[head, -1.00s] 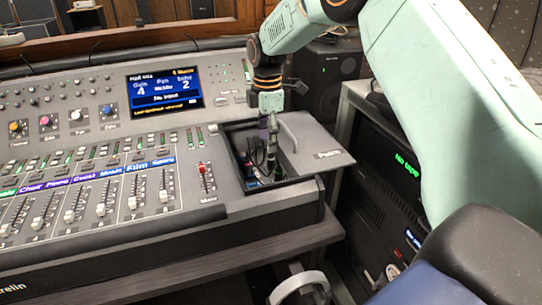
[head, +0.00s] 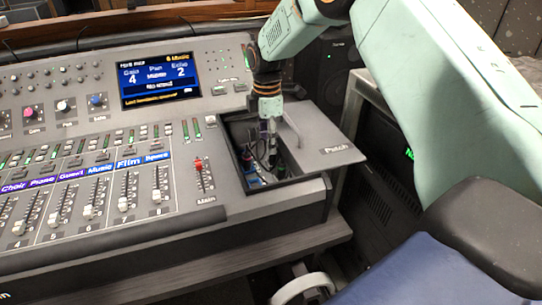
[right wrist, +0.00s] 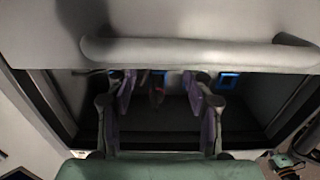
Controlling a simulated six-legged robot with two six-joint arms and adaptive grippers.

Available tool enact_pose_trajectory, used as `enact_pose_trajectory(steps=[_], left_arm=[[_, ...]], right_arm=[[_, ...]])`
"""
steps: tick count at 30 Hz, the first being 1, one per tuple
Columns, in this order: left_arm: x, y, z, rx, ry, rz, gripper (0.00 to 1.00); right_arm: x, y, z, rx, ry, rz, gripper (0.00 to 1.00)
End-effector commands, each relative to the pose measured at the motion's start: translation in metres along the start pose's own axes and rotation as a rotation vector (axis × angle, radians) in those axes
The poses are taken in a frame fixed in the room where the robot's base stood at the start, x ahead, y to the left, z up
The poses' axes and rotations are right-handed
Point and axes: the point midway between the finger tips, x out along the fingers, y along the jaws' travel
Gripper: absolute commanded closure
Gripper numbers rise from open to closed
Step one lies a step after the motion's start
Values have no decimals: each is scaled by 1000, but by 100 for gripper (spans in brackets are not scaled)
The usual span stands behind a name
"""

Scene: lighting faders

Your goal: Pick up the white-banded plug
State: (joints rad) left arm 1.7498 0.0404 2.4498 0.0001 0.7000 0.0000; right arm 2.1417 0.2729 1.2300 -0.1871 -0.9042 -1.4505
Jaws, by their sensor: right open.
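My right gripper (head: 268,142) points down into the open patch compartment (head: 236,160) at the right end of the mixing console. In the right wrist view its two purple-padded fingers (right wrist: 163,97) are spread apart with a gap between them. Dark cables and small blue and white parts (head: 256,182) lie in the compartment in the head view. I cannot make out a white band on any plug. My left gripper is not in view.
The grey lid marked Patch (head: 335,150) lies beside the compartment, and its handle bar (right wrist: 200,52) crosses the wrist view close to the fingers. Blue-framed sockets (right wrist: 228,81) show in the compartment. Faders (head: 124,200) and a screen (head: 160,84) stand to the left.

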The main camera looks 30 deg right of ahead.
Motion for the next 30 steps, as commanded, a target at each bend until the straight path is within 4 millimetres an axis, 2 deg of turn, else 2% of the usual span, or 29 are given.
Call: enact_pose_trajectory(steps=[8,17,24,30], left_arm=[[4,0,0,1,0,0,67],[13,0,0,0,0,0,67],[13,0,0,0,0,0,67],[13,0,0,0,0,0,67]], right_arm=[[17,3,3,2,1,0,48],[58,8,10,1,0,0,48],[60,9,10,1,0,2,48],[59,9,10,1,0,1,64]])
